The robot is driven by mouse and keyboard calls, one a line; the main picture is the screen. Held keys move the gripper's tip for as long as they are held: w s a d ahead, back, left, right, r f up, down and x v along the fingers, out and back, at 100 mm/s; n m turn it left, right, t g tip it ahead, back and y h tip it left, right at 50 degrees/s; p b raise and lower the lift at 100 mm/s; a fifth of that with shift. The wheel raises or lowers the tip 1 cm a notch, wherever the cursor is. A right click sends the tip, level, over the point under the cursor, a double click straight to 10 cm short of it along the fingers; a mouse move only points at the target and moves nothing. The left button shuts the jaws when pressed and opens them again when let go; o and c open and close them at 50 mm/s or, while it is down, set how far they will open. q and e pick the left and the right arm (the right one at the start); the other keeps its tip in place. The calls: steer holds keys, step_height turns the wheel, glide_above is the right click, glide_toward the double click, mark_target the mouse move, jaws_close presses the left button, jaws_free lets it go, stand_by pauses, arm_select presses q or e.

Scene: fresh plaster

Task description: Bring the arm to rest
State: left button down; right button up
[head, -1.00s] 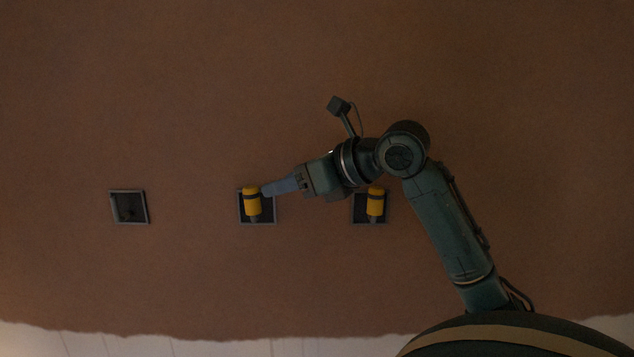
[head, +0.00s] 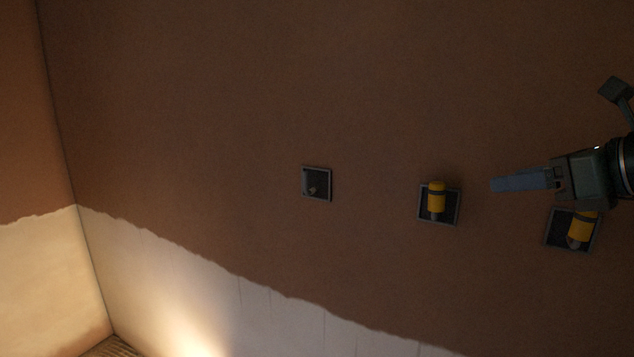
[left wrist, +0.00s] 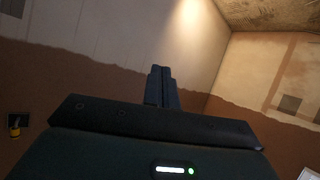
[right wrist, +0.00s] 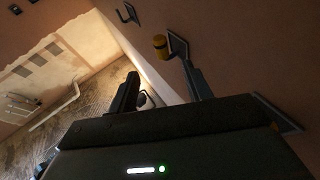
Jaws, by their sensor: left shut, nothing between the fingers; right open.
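My right gripper (head: 494,184) is at the right of the head view, in front of the brown wall. Its tips point left, with a gap to the yellow cylinder (head: 436,196) in the middle wall box (head: 453,221). In the right wrist view its two fingers (right wrist: 163,84) are spread, with nothing between them. My left gripper (left wrist: 162,72) shows only in the left wrist view, with its fingers together and empty.
An empty-looking square box (head: 306,184) is set in the wall to the left. A right-hand box (head: 551,231) holds another yellow cylinder (head: 582,226), below my right gripper. The wall (head: 200,110) is bare left of the boxes, up to a corner.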

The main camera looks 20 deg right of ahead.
steer(key=w+f+m+g+p, duration=0.1)
steer(key=w+f+m, duration=0.3)
steer(key=f+m, duration=0.25)
steer(key=w+f+m+p, duration=0.1)
steer(key=w+f+m, duration=0.35)
steer(key=f, duration=0.35)
steer(key=a+f+m+g+h+p, duration=0.15)
steer(key=a+f+m, duration=0.25)
steer(key=f+m, duration=0.75)
steer(key=s+a+f+m+p, duration=0.1)
steer(key=s+a+f+m, duration=0.15)
steer(key=a+f, duration=0.35)
steer(key=s+a+f+m+p, duration=0.2)
steer(key=s+a+f, duration=0.15)
steer(key=f, duration=0.45)
arm_select(q)
steer(key=a+r, duration=0.1)
steer(key=r+g+y+p, duration=0.1)
steer(key=shift+s+a+r, duration=0.35)
steer(key=shift+a, duration=0.05)
arm_select(e)
steer(key=s+a+f+m+y, duration=0.1)
steer(key=s+a+f+m, duration=0.1)
steer(key=a, duration=0.5)
steer(key=s+a+f+m+y, duration=0.2)
steer(key=s+a+m, duration=0.3)
steer(key=a, duration=0.3)
steer(key=shift+s+a+m, duration=0.3)
steer(key=shift+m, duration=0.1)
